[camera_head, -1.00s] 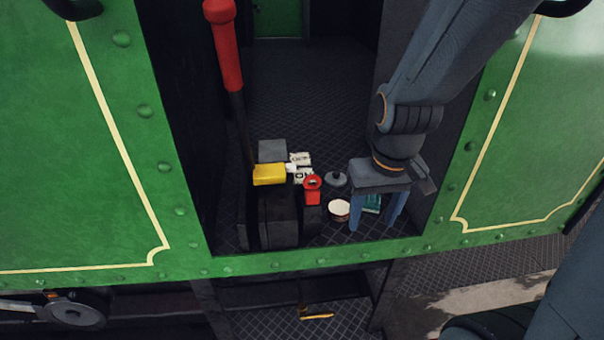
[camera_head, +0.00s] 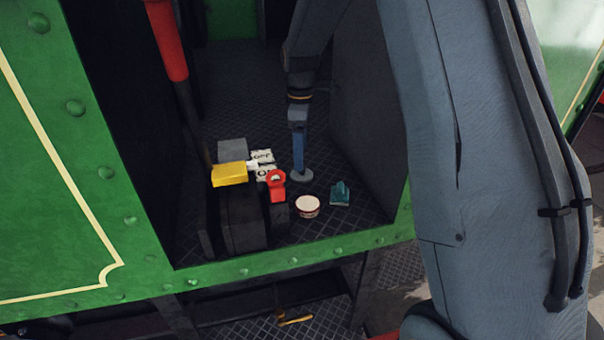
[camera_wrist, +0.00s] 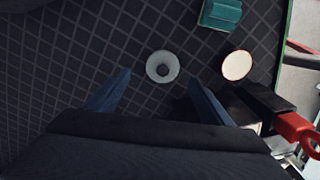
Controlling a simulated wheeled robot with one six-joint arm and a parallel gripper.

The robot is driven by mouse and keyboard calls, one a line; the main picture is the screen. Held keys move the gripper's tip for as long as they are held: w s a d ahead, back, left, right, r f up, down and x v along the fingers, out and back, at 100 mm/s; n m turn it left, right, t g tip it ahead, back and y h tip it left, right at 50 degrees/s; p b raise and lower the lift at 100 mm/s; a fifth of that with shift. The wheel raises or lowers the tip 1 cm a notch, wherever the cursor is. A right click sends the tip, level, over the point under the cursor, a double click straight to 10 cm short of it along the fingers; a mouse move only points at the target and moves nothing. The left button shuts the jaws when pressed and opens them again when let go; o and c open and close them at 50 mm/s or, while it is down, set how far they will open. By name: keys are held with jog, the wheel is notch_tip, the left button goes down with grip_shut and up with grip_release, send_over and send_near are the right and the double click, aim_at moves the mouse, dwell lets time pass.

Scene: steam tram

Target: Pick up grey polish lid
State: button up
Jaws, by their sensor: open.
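The grey polish lid (camera_head: 301,175) is a small round disc with a knob, lying on the dark patterned floor of the cab. It also shows in the wrist view (camera_wrist: 162,67), just beyond the fingers and between their lines. My gripper (camera_head: 299,168) points down right above the lid, seen edge-on in the head view, and partly hides it. In the wrist view my gripper (camera_wrist: 158,88) is open, its two blue fingers apart with nothing between them. A pale round tin (camera_head: 308,206) stands just in front of the lid.
A teal object (camera_head: 340,194) lies right of the tin. Left of the lid stand a dark block with a yellow top (camera_head: 230,174), a red-topped piece (camera_head: 276,184) and ON/OFF labels (camera_head: 263,157). A green sill (camera_head: 290,262) edges the floor in front.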

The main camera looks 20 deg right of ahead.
jog(key=f, duration=0.1)
jog(key=f+p, duration=0.1)
jog(key=f, duration=0.1)
jog(key=f+p, duration=0.1)
jog(key=shift+s+f, duration=0.15)
jog(key=shift+s, duration=0.2)
jog(key=shift+f, duration=0.6)
jog(key=c, duration=1.1)
